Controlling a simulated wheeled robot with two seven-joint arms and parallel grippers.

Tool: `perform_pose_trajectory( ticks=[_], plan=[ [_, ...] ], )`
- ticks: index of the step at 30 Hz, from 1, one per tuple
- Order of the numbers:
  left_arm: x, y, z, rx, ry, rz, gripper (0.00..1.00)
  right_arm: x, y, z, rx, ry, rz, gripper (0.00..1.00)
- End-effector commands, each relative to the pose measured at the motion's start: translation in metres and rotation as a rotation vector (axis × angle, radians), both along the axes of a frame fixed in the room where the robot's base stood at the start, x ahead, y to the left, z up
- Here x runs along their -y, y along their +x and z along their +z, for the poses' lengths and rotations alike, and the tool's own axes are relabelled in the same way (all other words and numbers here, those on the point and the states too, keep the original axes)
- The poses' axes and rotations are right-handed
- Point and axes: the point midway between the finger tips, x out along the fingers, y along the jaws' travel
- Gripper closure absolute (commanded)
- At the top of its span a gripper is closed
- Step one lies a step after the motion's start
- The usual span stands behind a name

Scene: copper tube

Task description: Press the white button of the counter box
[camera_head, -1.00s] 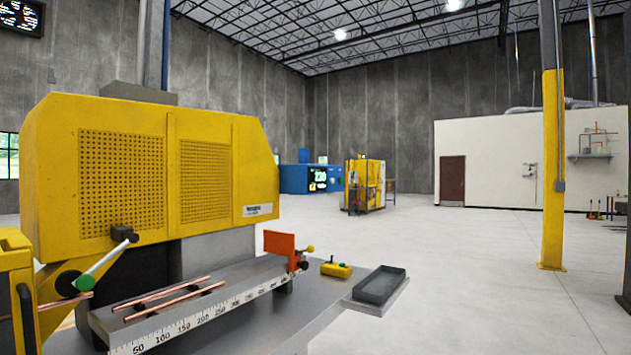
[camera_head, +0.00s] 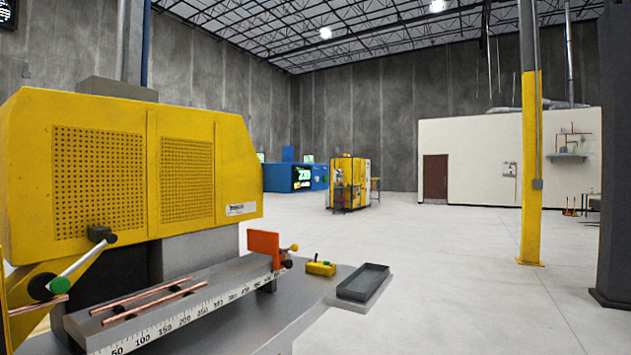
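No thing in view is clearly the counter box, and I can make out no white button. Neither of my grippers shows in the head view.
A big yellow machine (camera_head: 190,240) fills the left, with a ruled rail (camera_head: 165,325), copper tubes (camera_head: 155,299) and an orange plate (camera_head: 262,245). A dark tray (camera_head: 363,282) is at the bench's right. A yellow pillar (camera_head: 530,170) stands right; open floor (camera_head: 440,270) lies between.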

Motion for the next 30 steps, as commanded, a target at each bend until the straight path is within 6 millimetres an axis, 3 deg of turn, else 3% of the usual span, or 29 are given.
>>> perform_pose_trajectory(
  ticks=[11, 14, 20, 30],
  plan=[
    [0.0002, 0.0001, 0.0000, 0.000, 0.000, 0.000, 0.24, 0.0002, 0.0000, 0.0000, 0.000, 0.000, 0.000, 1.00],
    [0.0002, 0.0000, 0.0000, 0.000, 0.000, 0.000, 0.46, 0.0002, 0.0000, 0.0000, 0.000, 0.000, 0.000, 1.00],
    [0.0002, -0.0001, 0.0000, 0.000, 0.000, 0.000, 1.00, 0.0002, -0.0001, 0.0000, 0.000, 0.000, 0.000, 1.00],
    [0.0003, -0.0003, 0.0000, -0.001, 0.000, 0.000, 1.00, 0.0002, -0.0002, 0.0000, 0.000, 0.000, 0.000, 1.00]
  ],
)
